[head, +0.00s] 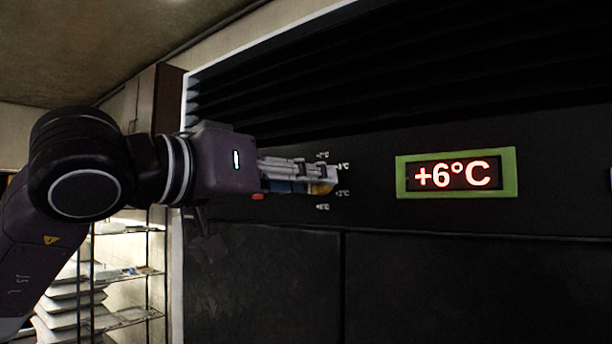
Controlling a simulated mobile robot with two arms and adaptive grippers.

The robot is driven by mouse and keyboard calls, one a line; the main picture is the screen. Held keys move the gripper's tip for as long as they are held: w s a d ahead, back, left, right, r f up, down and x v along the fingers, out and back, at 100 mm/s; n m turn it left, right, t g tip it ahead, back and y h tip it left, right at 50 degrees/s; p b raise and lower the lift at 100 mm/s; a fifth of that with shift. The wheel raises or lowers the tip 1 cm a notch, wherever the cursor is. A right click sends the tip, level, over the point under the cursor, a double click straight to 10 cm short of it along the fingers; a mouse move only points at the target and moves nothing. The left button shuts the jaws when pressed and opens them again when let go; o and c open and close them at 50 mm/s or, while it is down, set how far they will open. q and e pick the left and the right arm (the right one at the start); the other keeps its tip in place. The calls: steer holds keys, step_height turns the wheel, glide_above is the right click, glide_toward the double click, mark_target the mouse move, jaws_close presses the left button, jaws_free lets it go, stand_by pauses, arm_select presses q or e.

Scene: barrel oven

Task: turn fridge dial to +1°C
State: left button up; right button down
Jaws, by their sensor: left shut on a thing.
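The fridge (280,260) is a black front with a light frame edge. Its display (457,174) is a green-bordered panel reading +6°C in glowing red-white characters. To the left of the display, small white temperature marks (342,194) show around the dial's place. My left gripper (326,180) reaches in from the left and is shut on the dial, which it mostly hides. A yellowish patch shows at the fingertips. Which mark the dial points at cannot be made out. My right gripper is not in view.
Black horizontal louvres (400,70) run above the dial panel. Dark door panels lie below it. At lower left, a wire shelf rack (125,275) holds several pale items. A brown cabinet (158,100) stands behind my arm.

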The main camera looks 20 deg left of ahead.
arm_select(q)
steer(key=shift+f, duration=0.3)
steer(key=o, duration=1.2)
steer(key=shift+r, duration=0.1)
steer(key=shift+c, duration=0.2)
steer(key=v, duration=1.2)
steer(key=shift+r, duration=0.1)
